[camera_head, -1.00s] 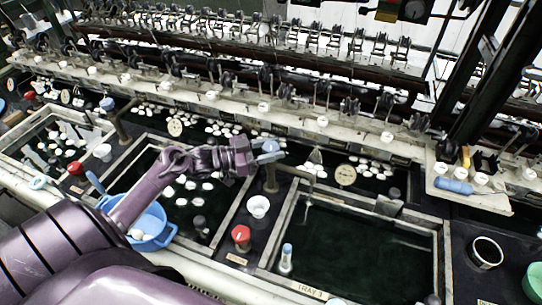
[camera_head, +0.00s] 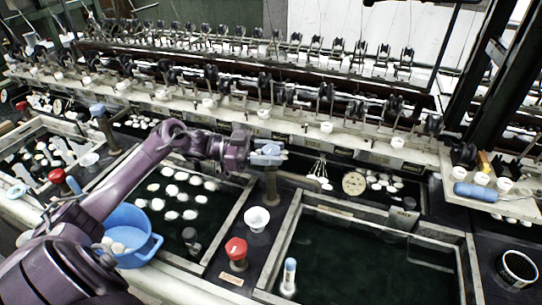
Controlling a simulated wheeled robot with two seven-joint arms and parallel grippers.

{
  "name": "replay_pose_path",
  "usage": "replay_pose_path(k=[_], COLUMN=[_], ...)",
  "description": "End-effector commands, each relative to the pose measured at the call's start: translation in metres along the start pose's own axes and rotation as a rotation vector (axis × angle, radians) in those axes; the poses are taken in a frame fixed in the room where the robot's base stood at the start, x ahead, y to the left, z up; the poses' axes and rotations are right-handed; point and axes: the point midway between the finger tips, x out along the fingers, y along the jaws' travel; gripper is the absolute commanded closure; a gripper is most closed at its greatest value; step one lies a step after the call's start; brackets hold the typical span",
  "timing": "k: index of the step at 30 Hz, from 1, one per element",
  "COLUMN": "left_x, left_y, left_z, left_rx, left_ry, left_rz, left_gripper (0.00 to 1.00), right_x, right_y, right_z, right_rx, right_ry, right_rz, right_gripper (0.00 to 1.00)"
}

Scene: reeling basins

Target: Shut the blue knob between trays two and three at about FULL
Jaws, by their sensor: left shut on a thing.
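The blue knob (camera_head: 271,149) tops a brown post (camera_head: 271,185) between the middle tray (camera_head: 226,224) and the dark-water tray (camera_head: 283,232) to its right. My left gripper (camera_head: 263,155) reaches in from the left and is shut on the knob, its fingers hiding part of it. The knob's exact turn and any FULL mark are too small to read. My right gripper is not in view.
Reeling machinery spans the back.

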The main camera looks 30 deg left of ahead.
Motion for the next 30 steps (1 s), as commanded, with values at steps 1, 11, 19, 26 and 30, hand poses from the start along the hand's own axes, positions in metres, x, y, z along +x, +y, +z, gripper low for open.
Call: replay_pose_path(k=[1,11,19,26,30], left_x=[0.000,0.000,0.000,-0.020,-0.046], left_y=[-0.001,-0.001,0.000,-0.001,-0.001], left_z=[-0.002,-0.002,-0.001,0.003,0.004], left_rx=[0.003,0.003,0.001,0.002,0.000], left_ry=[0.002,0.002,0.001,-0.003,-0.004], left_rz=[-0.001,-0.001,-0.001,-0.003,-0.004], left_gripper=[0.82,0.43,0.38,0.38,0.38], right_x=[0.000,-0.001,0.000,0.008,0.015], right_y=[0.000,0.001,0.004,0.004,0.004], right_z=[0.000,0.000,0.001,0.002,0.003], right_rx=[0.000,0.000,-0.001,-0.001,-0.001], right_ry=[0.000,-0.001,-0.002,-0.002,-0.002], right_rz=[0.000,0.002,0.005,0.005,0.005], right_gripper=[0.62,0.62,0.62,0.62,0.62])
